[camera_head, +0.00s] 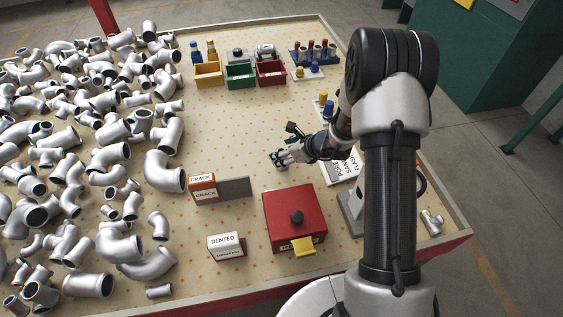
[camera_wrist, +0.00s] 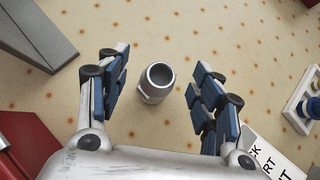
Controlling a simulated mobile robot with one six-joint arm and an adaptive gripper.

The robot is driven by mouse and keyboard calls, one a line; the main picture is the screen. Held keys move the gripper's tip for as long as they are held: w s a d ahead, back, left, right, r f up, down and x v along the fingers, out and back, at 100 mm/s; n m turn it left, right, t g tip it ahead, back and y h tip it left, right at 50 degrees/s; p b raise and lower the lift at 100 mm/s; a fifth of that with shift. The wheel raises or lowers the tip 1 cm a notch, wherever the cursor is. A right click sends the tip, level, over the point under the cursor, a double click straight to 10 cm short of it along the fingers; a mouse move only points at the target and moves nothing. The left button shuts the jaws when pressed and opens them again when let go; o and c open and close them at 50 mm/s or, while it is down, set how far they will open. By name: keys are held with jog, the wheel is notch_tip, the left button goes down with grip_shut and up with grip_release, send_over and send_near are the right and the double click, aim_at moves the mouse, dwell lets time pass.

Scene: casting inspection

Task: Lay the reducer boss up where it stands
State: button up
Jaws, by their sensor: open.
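The reducer boss (camera_wrist: 155,94) is a small grey metal piece with a round open mouth. In the wrist view it stands on the dotted table, its mouth facing up towards the camera. My gripper (camera_wrist: 157,88) is open, with one blue-padded finger on each side of the boss. Gaps show between the boss and both fingers. In the head view my gripper (camera_head: 282,160) is low over the middle of the table, and I cannot make out the boss there.
Many silver pipe fittings (camera_head: 108,130) crowd the left of the table (camera_head: 235,125). A grey plate (camera_head: 236,188) with a CRACK sign, a red box (camera_head: 293,217) and a DENTED sign (camera_head: 226,244) stand nearer. Coloured bins (camera_head: 240,77) and a peg rack (camera_head: 314,52) are behind.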

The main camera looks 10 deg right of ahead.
jog(key=shift+x, duration=0.75)
jog(key=shift+r, duration=0.1)
grip_shut()
jog(key=shift+r, duration=0.1)
notch_tip(320, 180, up, 20)
jog(key=p, duration=0.7)
jog(key=shift+p, duration=0.35)
